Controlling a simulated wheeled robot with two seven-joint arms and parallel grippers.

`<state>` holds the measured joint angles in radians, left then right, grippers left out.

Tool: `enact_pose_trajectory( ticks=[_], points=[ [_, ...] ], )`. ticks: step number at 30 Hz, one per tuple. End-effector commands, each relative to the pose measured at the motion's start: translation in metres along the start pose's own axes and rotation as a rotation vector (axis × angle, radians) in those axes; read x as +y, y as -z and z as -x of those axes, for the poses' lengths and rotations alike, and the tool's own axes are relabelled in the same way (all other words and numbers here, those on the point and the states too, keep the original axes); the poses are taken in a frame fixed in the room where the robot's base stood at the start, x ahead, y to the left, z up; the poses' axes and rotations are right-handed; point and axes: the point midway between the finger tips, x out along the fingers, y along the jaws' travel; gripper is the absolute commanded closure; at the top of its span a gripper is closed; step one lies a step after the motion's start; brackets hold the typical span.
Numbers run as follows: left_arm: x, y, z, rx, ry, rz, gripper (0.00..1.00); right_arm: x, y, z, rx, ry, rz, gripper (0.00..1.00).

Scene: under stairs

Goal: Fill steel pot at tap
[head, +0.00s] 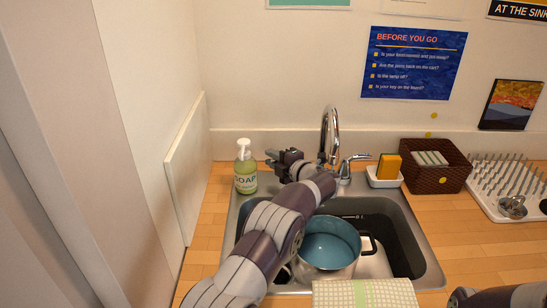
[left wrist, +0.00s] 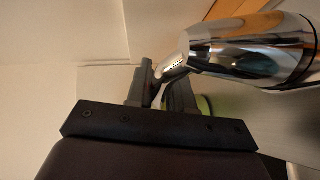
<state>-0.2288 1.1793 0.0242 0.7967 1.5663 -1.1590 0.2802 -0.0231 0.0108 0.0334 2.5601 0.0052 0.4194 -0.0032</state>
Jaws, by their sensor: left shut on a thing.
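The steel pot (head: 357,262) stands in the sink basin under the tap, its mouth up. Its inside shows smooth blue; I cannot tell for sure whether this is water. The chrome tap (head: 331,121) rises behind the basin, with a lever (head: 350,164) at its right. My left gripper (head: 283,160) is left of the tap's base. In the left wrist view its fingers (left wrist: 158,92) are shut on a thin chrome tap lever (left wrist: 174,69) beside a thick chrome body. My left forearm covers part of the pot's left side. No stream shows clearly.
A green soap bottle (head: 245,172) stands close left of my gripper. A sponge holder (head: 383,177), brown basket (head: 437,178) and white drying rack (head: 490,198) line the right counter. A checked towel (head: 362,294) hangs at the sink's front edge. My right arm shows bottom right.

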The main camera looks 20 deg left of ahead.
Motion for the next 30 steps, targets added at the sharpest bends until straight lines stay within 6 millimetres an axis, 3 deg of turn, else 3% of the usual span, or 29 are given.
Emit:
enact_pose_trajectory(
  ticks=[1, 3, 13, 24, 30],
  points=[
    [0.0, 0.0, 0.0, 0.0, 0.0, 0.001, 0.72, 0.0, 0.0, 0.0, 0.0, 0.0, 0.0, 0.57],
    [0.0, 0.0, 0.0, 0.0, 0.0, 0.001, 0.58, 0.0, 0.0, 0.0, 0.0, 0.0, 0.0, 0.57],
    [-0.001, -0.001, 0.007, -0.002, 0.0, 0.0, 0.58, 0.0, 0.0, -0.002, 0.0, 0.0, 0.0, 0.57],
    [-0.001, -0.001, 0.099, -0.005, -0.001, 0.0, 0.58, 0.0, -0.002, -0.014, 0.0, 0.0, 0.0, 0.57],
    [-0.001, 0.0, 0.124, -0.002, 0.0, 0.0, 0.58, 0.0, -0.002, -0.016, 0.0, 0.0, 0.0, 0.57]
  ],
)
